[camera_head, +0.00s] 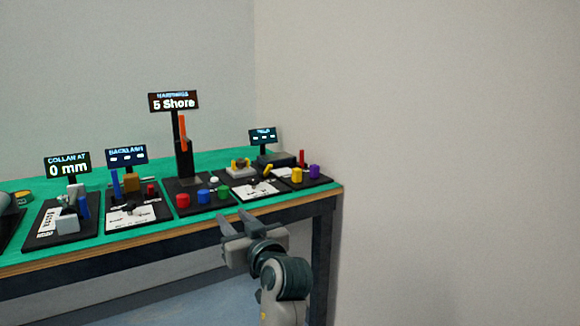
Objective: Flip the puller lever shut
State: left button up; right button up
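I cannot tell for sure which station is the puller, as no sign reads that word clearly. The station under the "COLLAR AT 0 mm" sign (68,164) has an upright blue lever (84,208) beside pale grey blocks (67,224). Other upright levers are a blue one (116,184) at the backlash station, an orange one (183,132) on the tall hardness stand and a red one (302,158) at the far right.
The green-topped table (215,159) carries several black station boards in a row. Red, blue and green knobs (203,196) stand near the front edge, yellow and purple ones (314,171) at the right end. A plain wall is behind; the right side is free.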

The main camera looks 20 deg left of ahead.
aim_at(269, 168)
jog(key=i+l, duration=0.2)
jog(key=i, duration=0.2)
jog(key=i+l, duration=0.2)
jog(key=i, duration=0.25)
